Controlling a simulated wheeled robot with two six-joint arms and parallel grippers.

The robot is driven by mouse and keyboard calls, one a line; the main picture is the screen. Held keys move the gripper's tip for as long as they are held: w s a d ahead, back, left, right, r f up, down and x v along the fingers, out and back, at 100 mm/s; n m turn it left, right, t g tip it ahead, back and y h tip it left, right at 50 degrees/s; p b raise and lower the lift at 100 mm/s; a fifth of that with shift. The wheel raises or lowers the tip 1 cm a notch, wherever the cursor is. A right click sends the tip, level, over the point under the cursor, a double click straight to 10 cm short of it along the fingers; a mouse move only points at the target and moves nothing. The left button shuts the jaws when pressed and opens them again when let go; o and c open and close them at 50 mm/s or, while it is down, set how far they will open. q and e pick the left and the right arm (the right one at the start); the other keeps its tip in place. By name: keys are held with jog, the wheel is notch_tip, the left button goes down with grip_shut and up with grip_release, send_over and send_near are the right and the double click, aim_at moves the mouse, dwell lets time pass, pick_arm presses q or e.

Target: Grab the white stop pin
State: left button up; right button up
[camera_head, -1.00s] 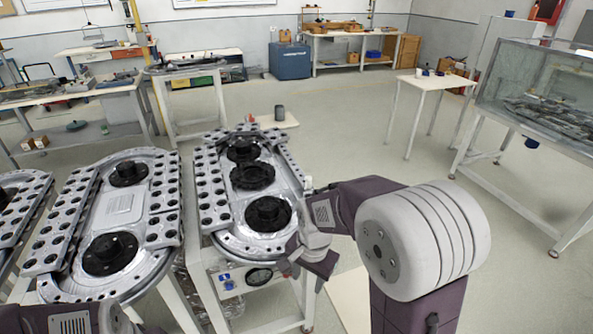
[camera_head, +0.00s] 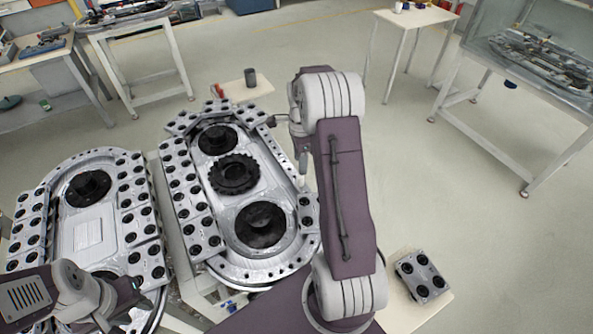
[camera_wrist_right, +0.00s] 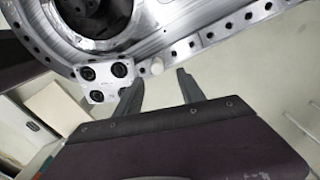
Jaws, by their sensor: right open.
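The white stop pin (camera_wrist_right: 157,66) shows in the right wrist view as a small pale round shape at the edge of the ring track, beside a small plate with black round holes. My right gripper (camera_wrist_right: 159,84) is open, its two dark fingers spread. The pin appears between and just beyond the fingertips, not held. In the head view my right gripper (camera_head: 301,150) is over the right edge of the near ring track (camera_head: 222,262), with a thin pale upright shape below it. My left gripper (camera_head: 125,292) is low at the left, over the other track; its jaws are unclear.
A second ring track (camera_head: 88,232) stands to the left. A perforated block with black round holes (camera_head: 423,275) lies on a small light tabletop (camera_head: 403,313) at the lower right. A dark cup (camera_head: 250,77) stands behind the track.

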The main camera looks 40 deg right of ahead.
aim_at(302, 177)
jog(key=shift+s+r, duration=0.15)
jog(key=shift+s, duration=0.2)
jog(key=f, duration=0.3)
jog(key=shift+w+f+p, duration=0.35)
jog(key=shift+w+f, duration=0.1)
jog(key=shift+f, duration=0.2)
jog(key=shift+s+f+p, duration=0.3)
jog(key=shift+f+p, duration=0.05)
jog(key=shift+f, duration=0.25)
jog(key=shift+s+f+p, duration=0.25)
jog(key=shift+f+p, duration=0.1)
jog(key=shift+f, duration=0.25)
notch_tip(302, 177, down, 2)
jog(key=shift+w+f, duration=0.1)
jog(key=shift+f, duration=0.1)
jog(key=shift+w+f, duration=0.15)
pick_arm(q)
notch_tip(302, 177, up, 2)
jog(key=shift+r, duration=0.1)
pick_arm(e)
grip_shut()
